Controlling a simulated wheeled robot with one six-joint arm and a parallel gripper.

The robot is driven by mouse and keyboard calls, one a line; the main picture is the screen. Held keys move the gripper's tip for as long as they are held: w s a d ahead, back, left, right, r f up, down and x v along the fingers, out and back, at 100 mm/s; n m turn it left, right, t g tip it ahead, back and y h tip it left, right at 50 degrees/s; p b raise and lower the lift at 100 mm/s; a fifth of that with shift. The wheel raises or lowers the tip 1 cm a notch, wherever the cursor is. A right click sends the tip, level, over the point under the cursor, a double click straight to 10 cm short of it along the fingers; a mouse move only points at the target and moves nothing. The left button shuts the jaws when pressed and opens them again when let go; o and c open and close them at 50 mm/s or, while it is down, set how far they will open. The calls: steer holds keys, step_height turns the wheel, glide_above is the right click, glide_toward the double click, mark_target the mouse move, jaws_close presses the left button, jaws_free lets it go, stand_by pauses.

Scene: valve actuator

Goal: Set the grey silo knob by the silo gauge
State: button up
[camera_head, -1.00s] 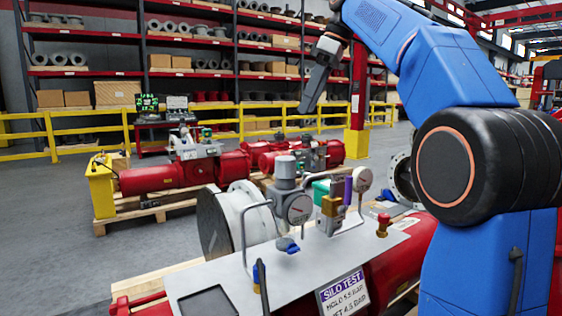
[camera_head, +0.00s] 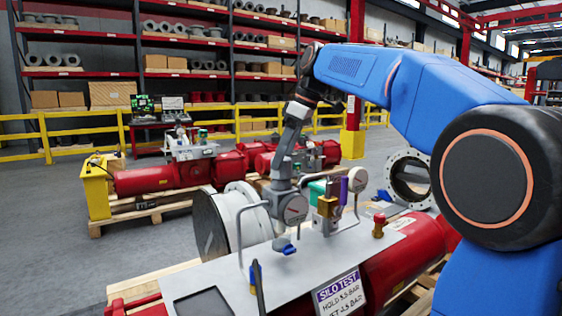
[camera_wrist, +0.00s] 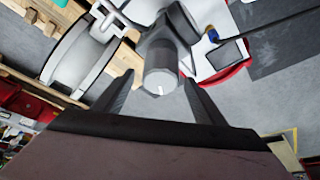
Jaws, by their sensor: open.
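The grey silo knob (camera_head: 281,170) tops an upright grey regulator on the metal panel. Its round end faces the wrist camera (camera_wrist: 160,80), with a small white mark near its edge. The gauge (camera_head: 294,208) with a white face sits on the regulator just below the knob; its reading is too small to tell. My gripper (camera_head: 287,155) points down right above the knob. In the wrist view its two dark fingers (camera_wrist: 160,88) are open, one either side of the knob, with gaps visible; I cannot tell whether they are at its full depth.
A second gauge (camera_head: 357,179), a purple-handled part (camera_head: 344,192), a brass block (camera_head: 327,206) and a bent pipe (camera_head: 243,235) stand close around the regulator. A SILO TEST sign (camera_head: 339,294) hangs at the panel's front. A white-flanged spool (camera_head: 236,215) lies behind.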

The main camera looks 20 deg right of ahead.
steer(key=shift+x, duration=0.9)
steer(key=c, duration=1.1)
steer(key=shift+o, duration=0.2)
steer(key=shift+m, duration=0.3)
